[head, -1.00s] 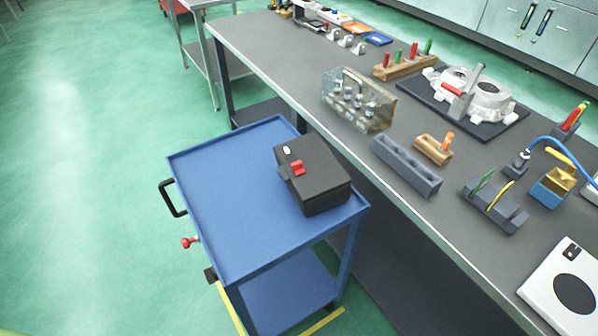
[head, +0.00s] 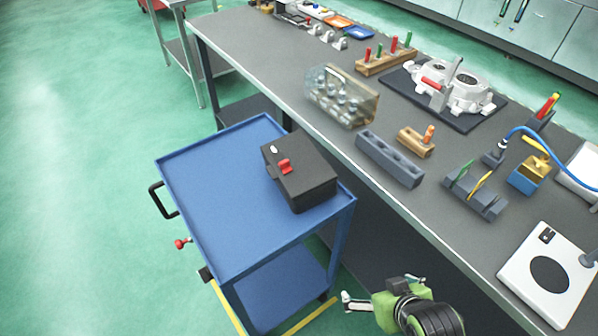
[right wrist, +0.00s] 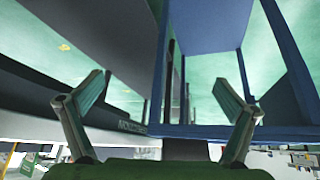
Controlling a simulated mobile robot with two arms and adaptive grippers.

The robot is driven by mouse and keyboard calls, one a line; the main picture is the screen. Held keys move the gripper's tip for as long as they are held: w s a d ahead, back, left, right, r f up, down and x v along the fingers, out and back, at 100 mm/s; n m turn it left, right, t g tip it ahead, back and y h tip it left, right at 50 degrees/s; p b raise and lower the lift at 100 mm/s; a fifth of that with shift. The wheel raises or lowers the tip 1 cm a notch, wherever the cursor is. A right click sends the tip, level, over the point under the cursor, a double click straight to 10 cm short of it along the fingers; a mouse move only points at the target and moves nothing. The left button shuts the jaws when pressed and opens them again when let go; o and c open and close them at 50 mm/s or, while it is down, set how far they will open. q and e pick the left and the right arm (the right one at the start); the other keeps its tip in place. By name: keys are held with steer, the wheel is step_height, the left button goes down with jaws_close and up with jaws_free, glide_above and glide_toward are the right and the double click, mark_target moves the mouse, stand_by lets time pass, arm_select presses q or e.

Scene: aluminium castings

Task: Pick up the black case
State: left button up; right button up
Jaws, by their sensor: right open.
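The black case (head: 308,180) is a dark box with a red latch and a small white label on its near-left side. It sits on the top tray of the blue trolley (head: 205,200), near the tray's right edge. My right gripper (head: 381,289) is at the bottom of the head view, right of the trolley and apart from the case. Its fingers are spread and empty. In the right wrist view the two open fingers (right wrist: 160,80) face the blue trolley frame (right wrist: 163,60); I cannot make out the case there. My left gripper is not in view.
A long grey workbench (head: 272,75) runs along the trolley's right side. It carries a clear box (head: 342,95), a slotted grey block (head: 389,158), a casting on a dark mat and a white device (head: 517,262). The trolley has a black handle (head: 160,200). Green floor is free at left.

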steer(key=w+a+r+n+t+y, duration=0.1)
steer(key=w+a+r+t, duration=0.15)
steer(key=w, duration=0.25)
steer(key=w+a+r+n+t+y, duration=0.1)
steer(key=w+a+r+t+y, duration=0.15)
steer(key=w, duration=0.25)
steer(key=n+t+y, duration=0.2)
steer(key=t+y, duration=0.2)
glide_toward(317, 192)
steer(key=x, duration=0.3)
steer(key=b+x, duration=0.3)
steer(key=x, duration=0.5)
steer(key=shift+d, duration=0.1)
steer(key=b+x, duration=0.3)
steer(key=x, duration=0.2)
steer(key=shift+w+a, duration=0.1)
steer(key=shift+a, duration=0.15)
steer(key=shift+r, duration=0.1)
steer(key=shift+c, duration=0.7)
steer(key=c, duration=1.1)
steer(key=shift+r, duration=0.15)
